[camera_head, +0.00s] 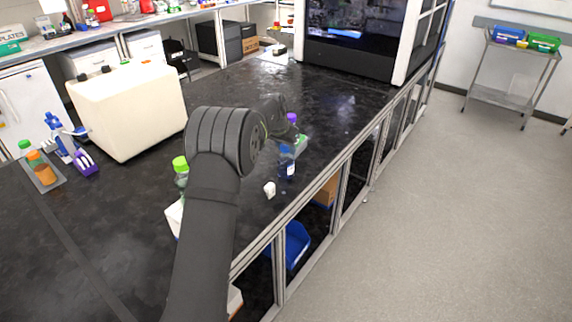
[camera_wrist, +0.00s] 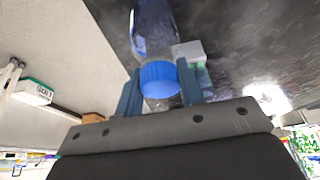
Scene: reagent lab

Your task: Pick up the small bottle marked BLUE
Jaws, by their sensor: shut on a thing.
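A small clear bottle with a ribbed blue cap (camera_wrist: 160,77) is between the two fingers of my gripper (camera_wrist: 160,92) in the wrist view. The fingers are shut on it just around the cap and neck. In the head view a bottle with dark blue content and a pale label (camera_head: 287,166) is over the black bench, just beyond my wrist. My arm and wrist hide much of the gripper there. The label is too small to read, and I cannot tell whether the base touches the bench.
A small white object (camera_head: 269,189) lies near the bottle on the black bench (camera_head: 330,115). A purple cap (camera_head: 292,117) shows behind it. A green-capped bottle (camera_head: 180,167) stands left of my arm. A large cream box (camera_head: 130,108) is at left. The bench's right edge is close.

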